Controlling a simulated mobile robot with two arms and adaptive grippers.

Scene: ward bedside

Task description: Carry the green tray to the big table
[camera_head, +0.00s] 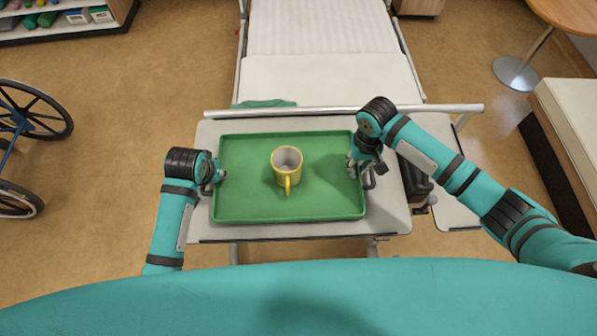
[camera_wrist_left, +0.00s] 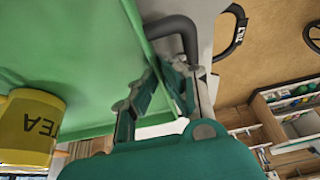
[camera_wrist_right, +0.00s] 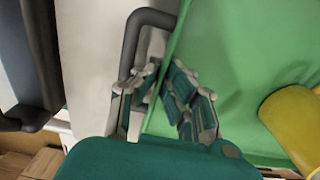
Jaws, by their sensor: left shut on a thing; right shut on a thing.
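The green tray (camera_head: 245,204) is over a pale table top (camera_head: 390,222) in front of the bed; I cannot tell whether it touches it. A yellow mug (camera_head: 289,168) stands upright on the tray, and its TEA lettering shows in the left wrist view (camera_wrist_left: 30,125). My left gripper (camera_head: 217,176) is shut on the tray's left edge, by a dark handle (camera_wrist_left: 178,25). My right gripper (camera_head: 361,168) is shut on the right edge, by the other handle (camera_wrist_right: 140,30). I cannot tell which furniture is the big table.
A bed (camera_head: 320,75) with a white rail lies beyond. A wheelchair (camera_head: 30,125) is at the left, a shelf (camera_head: 75,25) at the top left. A round wooden table (camera_head: 575,12) and a padded bench (camera_head: 575,110) are at the right.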

